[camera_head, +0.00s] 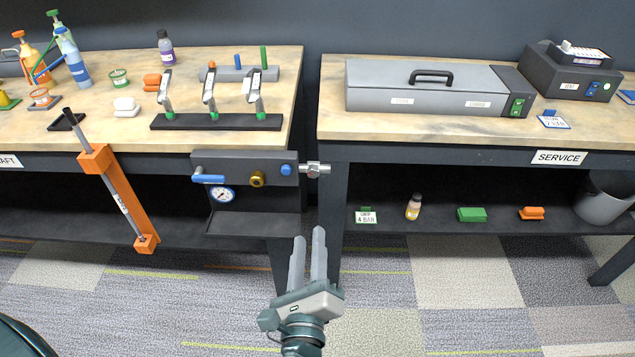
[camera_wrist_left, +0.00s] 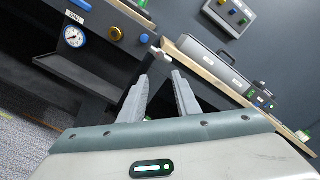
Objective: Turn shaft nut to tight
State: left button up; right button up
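A shaft (camera_head: 123,204) stands tilted in an orange clamp (camera_head: 131,190) at the left bench's front; no nut on it can be told for sure. A silver cross-shaped fitting (camera_head: 314,169) sticks out from the right end of the dark panel (camera_head: 240,162); I cannot tell whether it is the shaft nut. It also shows small in the left wrist view (camera_wrist_left: 157,50). My left gripper (camera_head: 309,235) is below the fitting, fingers up, apart from it. In the left wrist view its fingers (camera_wrist_left: 160,77) are parted with nothing between them. My right gripper is not in view.
The panel carries a blue lever (camera_head: 209,178), a gauge (camera_head: 222,195), a brass knob (camera_head: 257,179) and a blue knob (camera_head: 286,170). A narrow gap separates the left bench from the service bench (camera_head: 420,127). Floor (camera_head: 390,270) in front is clear.

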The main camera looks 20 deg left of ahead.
aim_at(313, 175)
pick_arm(q)
jog(key=shift+s+a, duration=0.1)
dwell(0.3)
